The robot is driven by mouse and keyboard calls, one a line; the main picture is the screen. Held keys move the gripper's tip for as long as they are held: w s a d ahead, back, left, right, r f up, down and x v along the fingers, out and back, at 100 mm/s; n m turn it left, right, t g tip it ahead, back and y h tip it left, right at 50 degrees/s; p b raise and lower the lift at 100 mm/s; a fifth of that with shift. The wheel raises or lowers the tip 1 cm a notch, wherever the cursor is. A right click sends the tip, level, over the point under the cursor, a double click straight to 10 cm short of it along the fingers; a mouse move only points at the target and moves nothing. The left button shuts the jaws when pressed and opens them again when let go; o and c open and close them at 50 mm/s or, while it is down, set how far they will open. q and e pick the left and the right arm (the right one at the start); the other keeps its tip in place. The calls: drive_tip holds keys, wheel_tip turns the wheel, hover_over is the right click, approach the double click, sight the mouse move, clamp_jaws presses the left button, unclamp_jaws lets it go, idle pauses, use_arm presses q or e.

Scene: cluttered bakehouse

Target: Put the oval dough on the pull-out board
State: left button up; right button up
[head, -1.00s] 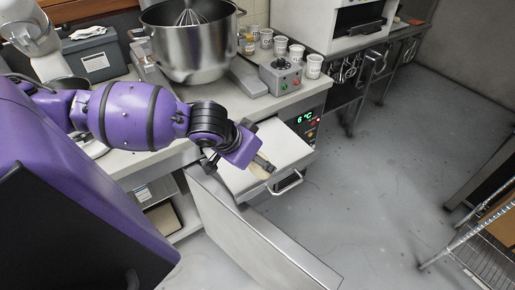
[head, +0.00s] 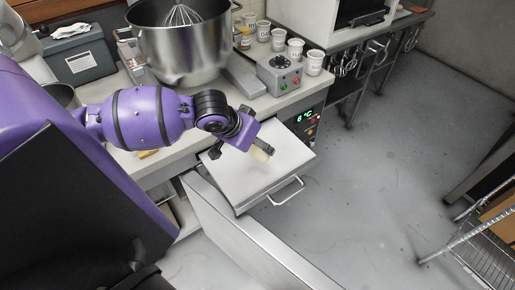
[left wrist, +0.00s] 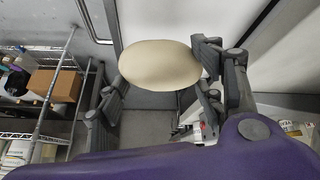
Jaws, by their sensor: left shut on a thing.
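The oval dough (head: 260,154) is pale cream and sits at the tip of my left gripper (head: 243,151). In the left wrist view the dough (left wrist: 160,66) is a smooth oval between the two dark fingers, and the gripper (left wrist: 162,76) is shut on it. The pull-out board (head: 245,186) is a pale slab extending from the counter front, with a metal handle on its front edge. In the head view the dough and gripper are over the board; the gap beneath them is hard to judge. My right gripper is not in view.
A steel mixing bowl (head: 182,45) with a whisk stands on the counter behind. Several white cups (head: 314,62) and a control box (head: 279,75) stand to its right. An open door panel (head: 245,240) stands below the board. A wire rack (head: 485,255) is at right; floor between is clear.

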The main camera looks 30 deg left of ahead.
use_arm(q)
drive_tip(key=w+a+f, duration=0.2)
drive_tip(key=w+f, duration=0.2)
drive_tip(key=f, duration=0.1)
drive_tip(key=shift+w+a+f+b, duration=0.25)
drive_tip(key=shift+a+b, duration=0.05)
drive_tip(key=shift+a, duration=0.1)
drive_tip(key=shift+w+a+f, duration=0.15)
drive_tip(key=shift+w+f, duration=0.15)
drive_tip(key=shift+f, duration=0.05)
drive_tip(key=shift+w+a+f, duration=0.1)
drive_tip(key=shift+w+f, duration=0.05)
drive_tip(key=shift+f, duration=1.5)
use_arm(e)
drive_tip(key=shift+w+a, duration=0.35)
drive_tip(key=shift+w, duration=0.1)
use_arm(q)
drive_tip(key=shift+f, duration=0.1)
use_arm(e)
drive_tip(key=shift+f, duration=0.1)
use_arm(q)
drive_tip(key=o, duration=0.9)
drive_tip(key=shift+c, duration=0.2)
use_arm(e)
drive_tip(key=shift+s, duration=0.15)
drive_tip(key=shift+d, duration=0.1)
